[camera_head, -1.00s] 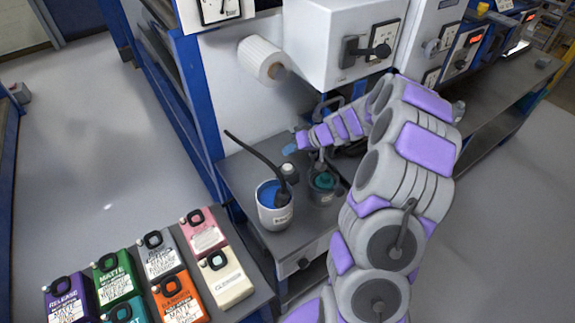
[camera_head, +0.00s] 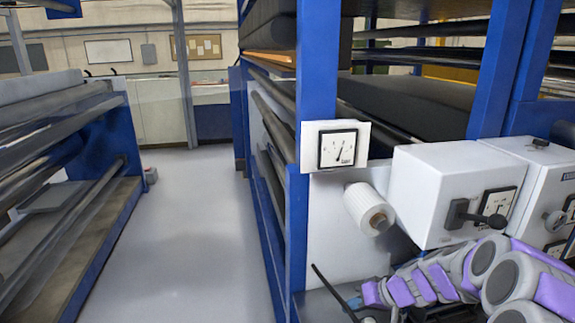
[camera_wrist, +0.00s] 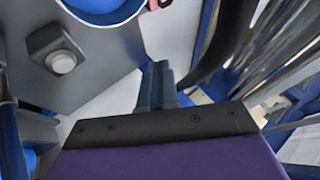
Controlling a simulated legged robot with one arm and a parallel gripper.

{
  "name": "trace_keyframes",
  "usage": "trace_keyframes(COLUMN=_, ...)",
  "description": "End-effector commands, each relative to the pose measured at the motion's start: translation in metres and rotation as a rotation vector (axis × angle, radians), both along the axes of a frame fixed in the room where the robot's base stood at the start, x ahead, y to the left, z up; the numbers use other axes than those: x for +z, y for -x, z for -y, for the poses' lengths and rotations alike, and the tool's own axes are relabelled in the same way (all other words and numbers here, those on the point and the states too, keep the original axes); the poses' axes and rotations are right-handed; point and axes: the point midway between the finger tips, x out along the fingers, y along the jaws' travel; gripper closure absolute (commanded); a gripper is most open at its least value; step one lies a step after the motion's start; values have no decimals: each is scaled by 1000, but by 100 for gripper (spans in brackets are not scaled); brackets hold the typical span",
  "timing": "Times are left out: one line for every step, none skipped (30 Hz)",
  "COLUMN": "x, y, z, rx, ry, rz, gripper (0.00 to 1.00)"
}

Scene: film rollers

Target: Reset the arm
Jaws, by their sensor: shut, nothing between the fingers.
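My arm (camera_head: 430,282), grey with purple pads, reaches in from the lower right of the head view. Its end is low in the picture, below the paper roll. In the wrist view my gripper (camera_wrist: 156,82) has its two blue-grey fingers together, with nothing held between them. The fingers point toward a grey worktop, beside a container with a blue inside (camera_wrist: 100,8) that is cut off by the top edge. In the head view the fingertips are too small to make out.
A white paper roll (camera_head: 366,208) and a white switch box (camera_head: 450,190) are above the arm. A dial gauge (camera_head: 336,146) hangs on a blue post. A grey block with a white knob (camera_wrist: 61,62) is near the fingers. The floor aisle (camera_head: 200,230) is clear.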

Motion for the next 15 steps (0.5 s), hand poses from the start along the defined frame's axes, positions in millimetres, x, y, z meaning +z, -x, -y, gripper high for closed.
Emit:
trace_keyframes(x=13, y=15, z=-17, rx=32, ry=11, rz=-21, gripper=100)
trace_keyframes(x=19, y=24, z=-26, rx=46, ry=18, rz=-37, gripper=100)
trace_keyframes(x=25, y=37, z=-35, rx=64, ry=29, rz=-61, gripper=100)
trace_keyframes(x=30, y=47, z=-43, rx=76, ry=38, rz=-79, gripper=100)
trace_keyframes(x=35, y=58, z=-50, rx=89, ry=48, rz=-100, gripper=100)
trace_keyframes(x=39, y=73, z=-58, rx=104, ry=62, rz=-129, gripper=100)
trace_keyframes(x=43, y=84, z=-63, rx=114, ry=74, rz=-147, gripper=100)
trace_keyframes(x=48, y=95, z=-68, rx=122, ry=88, rz=-164, gripper=100)
trace_keyframes(x=52, y=109, z=-73, rx=129, ry=108, rz=-189, gripper=100)
trace_keyframes(x=54, y=120, z=-77, rx=135, ry=125, rz=-208, gripper=100)
trace_keyframes(x=57, y=132, z=-80, rx=141, ry=143, rz=-227, gripper=100)
trace_keyframes(x=60, y=148, z=-83, rx=144, ry=165, rz=-255, gripper=100)
trace_keyframes(x=62, y=160, z=-85, rx=148, ry=185, rz=-273, gripper=100)
trace_keyframes(x=65, y=171, z=-87, rx=148, ry=204, rz=-290, gripper=100)
trace_keyframes(x=67, y=185, z=-87, rx=145, ry=231, rz=-313, gripper=100)
